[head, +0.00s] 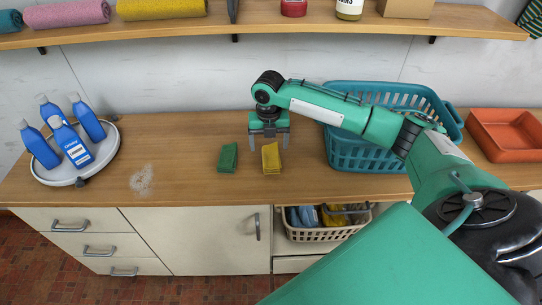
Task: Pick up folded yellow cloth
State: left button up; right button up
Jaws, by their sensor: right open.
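The folded yellow cloth (271,158) lies on the wooden counter, near its front edge. My right gripper (269,143) points down with its two fingers apart, at the cloth's far side in the picture. One finger shows left of the cloth and one right of it. I cannot tell how high the fingertips are above the counter. Nothing shows between the fingers except perhaps the cloth's far edge. My left gripper is not in view.
A folded green cloth (227,158) lies just left of the yellow one. A teal basket (372,155) stands close on the right, behind my arm. An orange tray (507,135) is farther right. A round tray (75,178) with blue bottles (68,142) stands left. A shelf (255,20) runs above.

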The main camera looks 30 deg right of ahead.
jog(key=shift+f, duration=0.55)
jog(key=f, duration=0.2)
jog(key=d+f+p, duration=0.1)
jog(key=f, duration=0.1)
jog(key=shift+f, duration=0.5)
jog(key=c, duration=1.1)
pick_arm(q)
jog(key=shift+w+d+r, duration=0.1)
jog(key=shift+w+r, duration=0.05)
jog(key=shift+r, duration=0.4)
pick_arm(e)
jog(key=shift+r, duration=0.1)
notch_tip(320, 180, up, 11)
jog(key=shift+f+b, duration=0.15)
jog(key=shift+b, duration=0.4)
notch_tip(320, 180, up, 9)
send_over(271, 152)
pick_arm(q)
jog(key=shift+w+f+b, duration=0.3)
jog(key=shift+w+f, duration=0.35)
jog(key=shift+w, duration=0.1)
pick_arm(e)
jog(key=shift+d, duration=0.1)
